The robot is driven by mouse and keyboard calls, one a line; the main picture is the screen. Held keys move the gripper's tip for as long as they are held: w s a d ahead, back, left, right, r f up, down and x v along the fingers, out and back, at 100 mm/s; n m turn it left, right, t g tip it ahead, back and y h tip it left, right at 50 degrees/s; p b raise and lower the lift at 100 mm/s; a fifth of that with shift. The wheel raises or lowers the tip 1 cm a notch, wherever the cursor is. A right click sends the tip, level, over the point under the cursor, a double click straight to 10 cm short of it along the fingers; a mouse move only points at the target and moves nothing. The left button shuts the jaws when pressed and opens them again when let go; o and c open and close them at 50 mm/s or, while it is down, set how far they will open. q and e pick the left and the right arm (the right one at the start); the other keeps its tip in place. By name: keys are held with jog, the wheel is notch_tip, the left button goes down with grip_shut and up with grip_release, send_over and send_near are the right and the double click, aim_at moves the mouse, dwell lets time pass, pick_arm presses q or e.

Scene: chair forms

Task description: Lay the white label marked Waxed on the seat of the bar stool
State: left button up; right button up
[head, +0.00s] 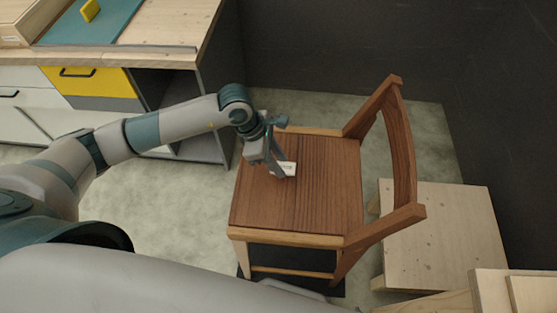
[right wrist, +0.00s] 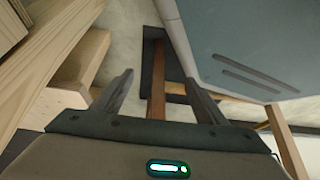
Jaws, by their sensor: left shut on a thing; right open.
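The white label (head: 290,169) is small in the head view and its writing is too small to read. My left gripper (head: 281,173) is shut on it, over the seat, left of the seat's middle. I cannot tell whether the label touches the seat. The only seat in view is on a brown wooden piece with a curved backrest (head: 401,145), and its flat planked seat (head: 325,190) is otherwise bare. My right gripper (right wrist: 160,90) is open in the right wrist view, with nothing between its fingers.
A workbench (head: 150,30) with a yellow drawer (head: 95,82) stands at the upper left. A low pale wooden platform (head: 440,235) stands right of the backrest. Dark walls close off the back and right. Pale wooden boards (right wrist: 60,60) lie left of my right gripper.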

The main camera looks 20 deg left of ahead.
pick_arm(q)
jog(key=shift+f+b, duration=0.75)
jog(key=shift+f, duration=0.15)
jog(key=shift+f+b, duration=0.5)
jog(key=shift+f, duration=0.05)
jog(key=shift+f+b, duration=0.55)
jog(key=shift+f, duration=0.05)
pick_arm(e)
jog(key=w+a+r+t, duration=0.1)
jog(key=w+a+r, duration=0.1)
jog(key=w, duration=0.4)
jog(key=shift+w+a, duration=0.15)
jog(key=shift+w, duration=0.1)
pick_arm(q)
jog(key=o, duration=1.1)
jog(key=shift+r, duration=0.1)
jog(key=shift+r+p, duration=2.55)
jog(key=shift+r, duration=2.4)
pick_arm(e)
jog(key=shift+r, duration=2.55)
